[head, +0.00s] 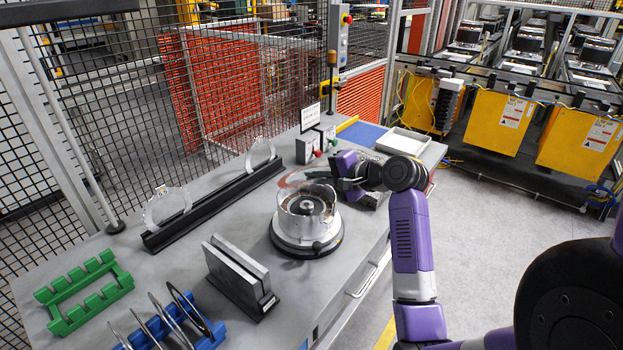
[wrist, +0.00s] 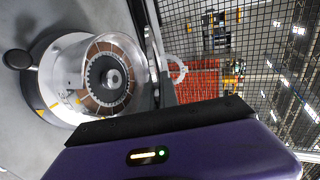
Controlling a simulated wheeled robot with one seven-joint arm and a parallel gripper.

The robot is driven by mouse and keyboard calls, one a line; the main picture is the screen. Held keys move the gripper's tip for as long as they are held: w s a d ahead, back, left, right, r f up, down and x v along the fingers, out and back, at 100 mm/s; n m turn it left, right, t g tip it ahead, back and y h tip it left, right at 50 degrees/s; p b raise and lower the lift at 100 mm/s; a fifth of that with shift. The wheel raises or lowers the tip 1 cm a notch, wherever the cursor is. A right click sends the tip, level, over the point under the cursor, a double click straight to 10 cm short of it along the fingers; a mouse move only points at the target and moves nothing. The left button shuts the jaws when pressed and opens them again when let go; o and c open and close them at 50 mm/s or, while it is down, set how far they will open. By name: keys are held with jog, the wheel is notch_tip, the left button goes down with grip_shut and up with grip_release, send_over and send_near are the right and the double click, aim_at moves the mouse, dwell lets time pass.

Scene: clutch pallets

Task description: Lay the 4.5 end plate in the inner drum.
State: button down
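The drum (head: 306,222) stands on a round dark-rimmed base on the bench, with a shiny wall and a dark toothed hub in its middle. In the wrist view the drum (wrist: 75,68) is at the left, with a brown segmented ring (wrist: 92,100) around the hub inside it. My gripper (head: 322,179) is at the drum's upper right side, close above its rim. A thin reddish arc (head: 292,178) shows over the drum beside my fingers. I cannot tell whether it is a held plate or part of the rim. My fingertips are not clear in either view. I cannot identify the 4.5 end plate.
A blue rack (head: 178,325) with thin rings and a green rack (head: 85,290) stand at front left. Grey upright plates (head: 238,275) are left of the drum. A black rail (head: 215,205) with clear rings runs behind. A white tray (head: 402,142) lies at back right.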

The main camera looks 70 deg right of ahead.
aim_at(315, 213)
jog(key=shift+f, duration=0.1)
notch_tip(315, 213, down, 3)
jog(key=b, duration=0.4)
jog(key=shift+f+b, duration=0.8)
jog(key=shift+f, duration=1.25)
jog(key=c, duration=1.6)
grip_release()
jog(key=shift+o, duration=0.2)
jog(key=shift+f, duration=0.1)
jog(key=shift+f, duration=0.35)
